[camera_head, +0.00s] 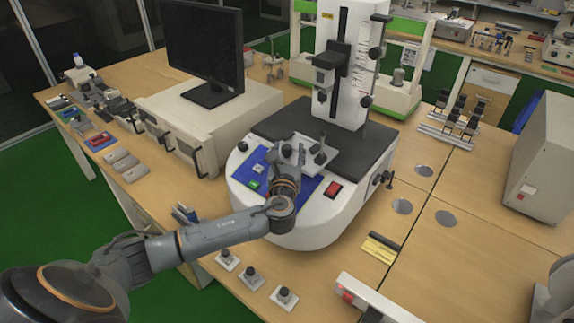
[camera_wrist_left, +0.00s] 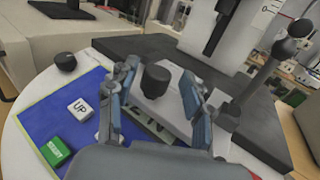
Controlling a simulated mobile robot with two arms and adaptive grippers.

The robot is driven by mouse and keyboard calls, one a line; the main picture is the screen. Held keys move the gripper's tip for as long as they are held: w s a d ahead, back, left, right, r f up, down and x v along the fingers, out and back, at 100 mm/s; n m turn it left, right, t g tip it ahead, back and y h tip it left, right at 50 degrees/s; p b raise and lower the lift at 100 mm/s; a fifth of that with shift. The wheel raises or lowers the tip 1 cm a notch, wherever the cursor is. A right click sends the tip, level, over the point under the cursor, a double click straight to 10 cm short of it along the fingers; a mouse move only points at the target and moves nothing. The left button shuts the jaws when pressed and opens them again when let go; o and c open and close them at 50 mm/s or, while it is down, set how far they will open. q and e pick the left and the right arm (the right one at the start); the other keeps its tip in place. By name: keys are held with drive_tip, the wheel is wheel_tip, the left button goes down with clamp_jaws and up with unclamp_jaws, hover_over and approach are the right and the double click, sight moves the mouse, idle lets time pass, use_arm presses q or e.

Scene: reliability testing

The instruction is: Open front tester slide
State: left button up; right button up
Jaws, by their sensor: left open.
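The tester (camera_head: 300,205) is a white rounded machine with a blue control panel, a dark platform and a tall white column. My left gripper (camera_head: 292,152) is over the front of the tester, above the blue panel. In the left wrist view, the open fingers of my left gripper (camera_wrist_left: 165,100) stand on either side of a black knob (camera_wrist_left: 156,80). The knob is on a light grey plate (camera_wrist_left: 178,108), likely the front slide, beside the dark platform (camera_wrist_left: 200,75). I cannot tell whether the fingers touch the knob. My right gripper is not in view.
A monitor (camera_head: 203,45) stands on a beige unit behind left. Several small black-knobbed blocks (camera_head: 253,276) line the table's front edge. Free table lies right.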

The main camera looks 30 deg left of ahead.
use_arm(q)
drive_tip(key=v, duration=1)
drive_tip(key=shift+s+d, duration=0.2)
drive_tip(key=shift+d, duration=0.05)
drive_tip(key=shift+f, duration=0.1)
